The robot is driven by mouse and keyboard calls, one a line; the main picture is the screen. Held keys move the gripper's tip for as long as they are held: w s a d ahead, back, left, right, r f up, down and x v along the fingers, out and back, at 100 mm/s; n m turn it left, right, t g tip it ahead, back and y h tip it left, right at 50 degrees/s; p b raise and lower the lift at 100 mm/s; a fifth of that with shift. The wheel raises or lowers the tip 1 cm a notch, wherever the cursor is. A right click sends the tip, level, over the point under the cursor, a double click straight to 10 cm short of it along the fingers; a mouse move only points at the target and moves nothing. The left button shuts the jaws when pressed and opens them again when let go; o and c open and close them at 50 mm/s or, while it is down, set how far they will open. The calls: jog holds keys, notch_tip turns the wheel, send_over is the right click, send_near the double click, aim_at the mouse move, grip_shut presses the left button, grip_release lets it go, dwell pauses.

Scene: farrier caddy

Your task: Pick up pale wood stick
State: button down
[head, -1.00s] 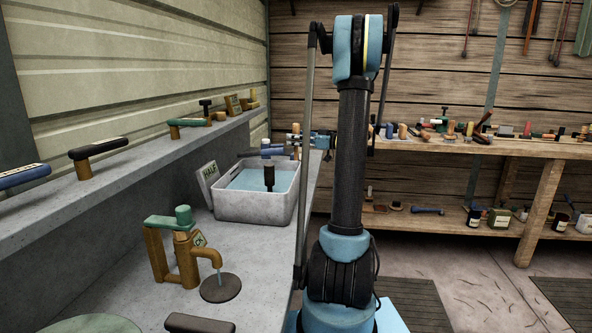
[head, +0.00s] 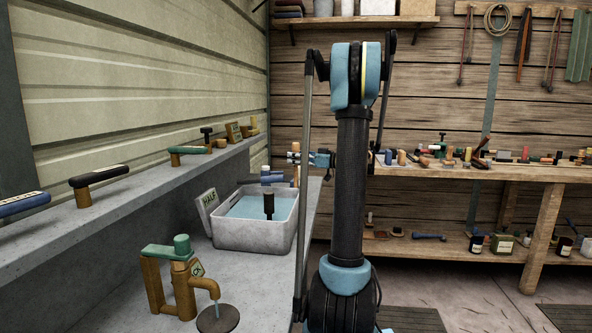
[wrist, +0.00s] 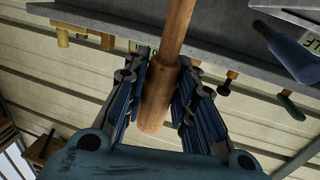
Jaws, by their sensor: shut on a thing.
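My gripper is shut on the stick. In the head view my gripper (head: 306,160) is small, at the left of my arm and above the back right of the grey basin. A short upright length of the stick (head: 296,175) shows there below the fingers. Its far end is out of the wrist view.
A grey basin of water (head: 250,238) stands on the counter, with a dark-handled tool (head: 269,205) upright in it. A brass tap (head: 182,280) stands in front. The shelf (head: 130,192) on the left holds several tools. A crowded wooden bench (head: 500,172) stands at the back right.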

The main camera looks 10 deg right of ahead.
notch_tip(320, 180, up, 15)
jog(key=shift+f, duration=0.15)
dwell(0.4)
jog(key=c, duration=2.2)
grip_release()
jog(key=shift+c, duration=0.2)
grip_shut()
